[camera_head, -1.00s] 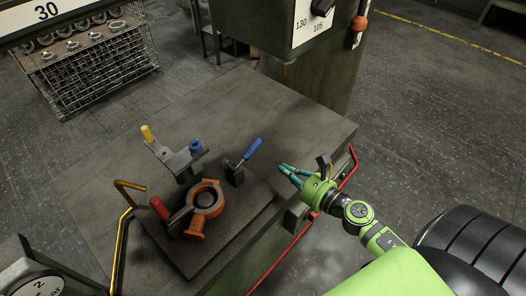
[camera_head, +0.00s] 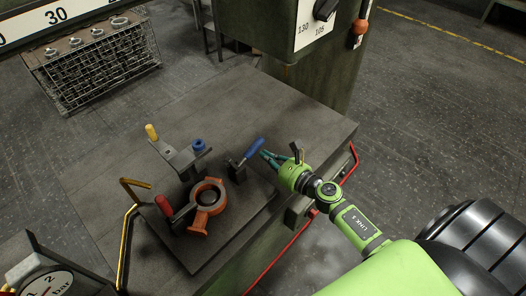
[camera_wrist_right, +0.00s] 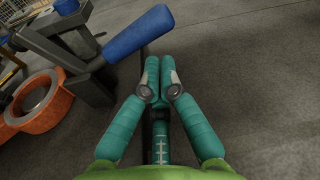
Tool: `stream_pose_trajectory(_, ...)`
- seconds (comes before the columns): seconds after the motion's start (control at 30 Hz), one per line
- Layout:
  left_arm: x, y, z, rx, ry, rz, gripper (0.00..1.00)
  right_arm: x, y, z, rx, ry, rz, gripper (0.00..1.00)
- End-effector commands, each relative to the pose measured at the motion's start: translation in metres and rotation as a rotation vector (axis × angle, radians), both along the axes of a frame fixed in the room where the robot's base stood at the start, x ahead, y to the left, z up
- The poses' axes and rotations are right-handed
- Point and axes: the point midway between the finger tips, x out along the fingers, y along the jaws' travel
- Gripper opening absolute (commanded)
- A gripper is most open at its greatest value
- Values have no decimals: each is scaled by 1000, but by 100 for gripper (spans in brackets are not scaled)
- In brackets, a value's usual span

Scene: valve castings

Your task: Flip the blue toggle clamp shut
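The blue toggle clamp's handle (camera_head: 253,149) leans up and to the right from its dark base (camera_head: 237,172), on the right side of the fixture plate, tilted away from the orange ring casting (camera_head: 207,207). My right gripper (camera_head: 264,156) is just right of the blue handle, its fingertips close to it. In the right wrist view the blue handle (camera_wrist_right: 138,34) crosses above and left of my right gripper (camera_wrist_right: 160,68); its two teal fingers are together with nothing between them. I cannot tell whether they touch the handle. My left gripper is not in view.
A red-handled clamp (camera_head: 164,206) stands left of the casting. A bracket (camera_head: 179,158) with a blue knob (camera_head: 198,146) and a yellow handle (camera_head: 152,132) stands behind. A yellow bent rail (camera_head: 127,235) is at left, a red rail (camera_head: 290,245) along the table's right edge. The back tabletop is clear.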

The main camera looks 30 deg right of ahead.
Motion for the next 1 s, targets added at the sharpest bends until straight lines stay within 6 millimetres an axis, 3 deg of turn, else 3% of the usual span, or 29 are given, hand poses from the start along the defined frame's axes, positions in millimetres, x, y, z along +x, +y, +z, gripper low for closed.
stream_pose_trajectory(0.23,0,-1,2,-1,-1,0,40,18,6,-4,1,1,1,0)
stream_pose_trajectory(1.0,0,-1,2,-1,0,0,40,19,6,2,-63,-21,0,0)
